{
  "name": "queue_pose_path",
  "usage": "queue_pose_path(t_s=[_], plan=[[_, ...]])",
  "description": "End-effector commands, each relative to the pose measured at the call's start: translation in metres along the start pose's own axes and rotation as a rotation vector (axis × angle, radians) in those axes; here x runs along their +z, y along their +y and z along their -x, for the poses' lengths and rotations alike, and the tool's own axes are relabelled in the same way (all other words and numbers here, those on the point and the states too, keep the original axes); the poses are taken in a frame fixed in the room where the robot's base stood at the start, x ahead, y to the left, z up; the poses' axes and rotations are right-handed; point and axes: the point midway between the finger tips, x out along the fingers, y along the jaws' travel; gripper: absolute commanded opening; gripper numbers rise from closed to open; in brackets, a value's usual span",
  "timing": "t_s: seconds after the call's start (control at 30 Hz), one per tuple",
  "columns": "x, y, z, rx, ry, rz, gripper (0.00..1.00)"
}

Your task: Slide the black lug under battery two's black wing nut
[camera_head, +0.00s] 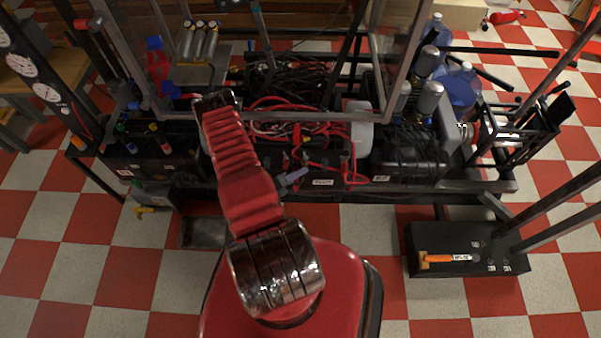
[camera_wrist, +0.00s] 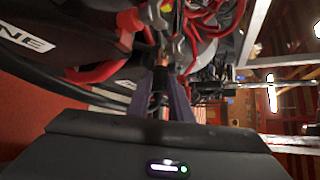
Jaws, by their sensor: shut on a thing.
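My gripper (camera_head: 296,178) is low at the front of the machine, by the black batteries. In the wrist view, its two grey-purple fingers (camera_wrist: 163,75) are closed around a dark, narrow piece (camera_wrist: 158,92) with a reddish band, which appears to be the black lug and its cable end. A black battery (camera_wrist: 30,38) with white letters ending in "NE" lies at the left of the wrist view. A black battery case with a white label (camera_head: 322,182) shows beside the gripper in the head view. I cannot make out battery two's black wing nut or which post is its own.
Red cables (camera_head: 285,128) loop over the batteries, and a thick red cable (camera_wrist: 125,35) passes close to my fingers. Clear posts and a transparent panel (camera_head: 270,50) stand behind. Checkered floor (camera_head: 365,225) is open in front.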

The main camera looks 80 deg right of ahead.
Motion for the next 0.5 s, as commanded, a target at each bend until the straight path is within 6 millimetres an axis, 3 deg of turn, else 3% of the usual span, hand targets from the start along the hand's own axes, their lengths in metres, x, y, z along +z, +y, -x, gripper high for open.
queue_pose_path(t_s=[0.27,0.5], plan=[[0.006,-0.009,0.022,-0.001,-0.005,0.000,0.00],[0.007,-0.011,0.058,0.000,-0.006,0.001,0.00]])
